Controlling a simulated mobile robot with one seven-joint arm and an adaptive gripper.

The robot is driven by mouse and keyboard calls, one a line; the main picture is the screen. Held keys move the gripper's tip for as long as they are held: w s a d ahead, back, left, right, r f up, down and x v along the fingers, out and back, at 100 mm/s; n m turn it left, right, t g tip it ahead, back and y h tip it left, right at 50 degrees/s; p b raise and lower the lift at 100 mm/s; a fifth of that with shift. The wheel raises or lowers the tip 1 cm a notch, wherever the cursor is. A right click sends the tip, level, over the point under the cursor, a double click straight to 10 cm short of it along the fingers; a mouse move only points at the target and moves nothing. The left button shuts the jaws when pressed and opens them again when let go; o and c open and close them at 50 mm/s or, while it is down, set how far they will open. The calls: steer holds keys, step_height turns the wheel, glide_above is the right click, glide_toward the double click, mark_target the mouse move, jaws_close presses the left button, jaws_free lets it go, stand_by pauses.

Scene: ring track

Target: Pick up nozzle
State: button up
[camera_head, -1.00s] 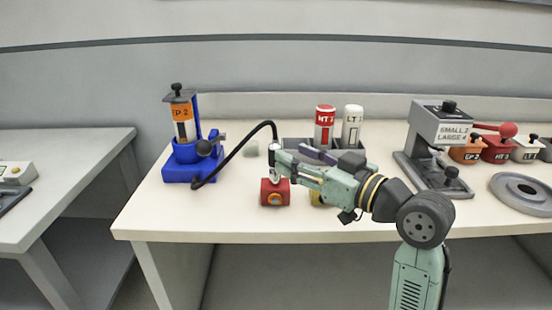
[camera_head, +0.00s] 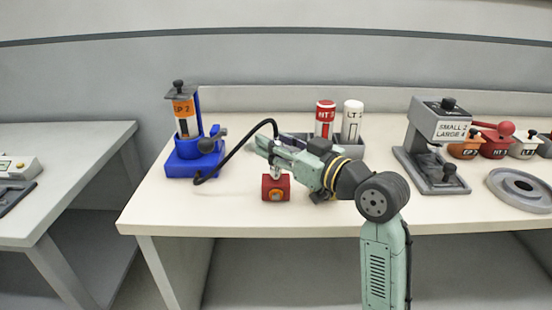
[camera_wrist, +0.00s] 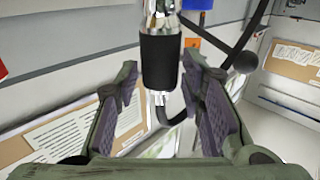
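The nozzle (camera_wrist: 161,62) has a black sleeve with shiny metal above and a narrow metal end below. It stands between my gripper's (camera_wrist: 160,75) two fingers in the wrist view. Gaps show on both sides, so the gripper is open around it and not visibly touching. In the head view, my gripper (camera_head: 264,147) is at the nozzle's height. A small silver part of the nozzle (camera_head: 277,171) shows below the fingers, over the red block (camera_head: 276,188). The rest is hidden by the fingers. A black hose (camera_head: 236,145) arches to the blue pump stand (camera_head: 193,163).
A grey holder with a red cartridge (camera_head: 325,120) and a white cartridge (camera_head: 352,122) stands behind my arm. A grey press (camera_head: 437,145), several small pots and a grey ring (camera_head: 519,190) are on the right. The table front left is clear.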

jaws_close()
stand_by(0.5)
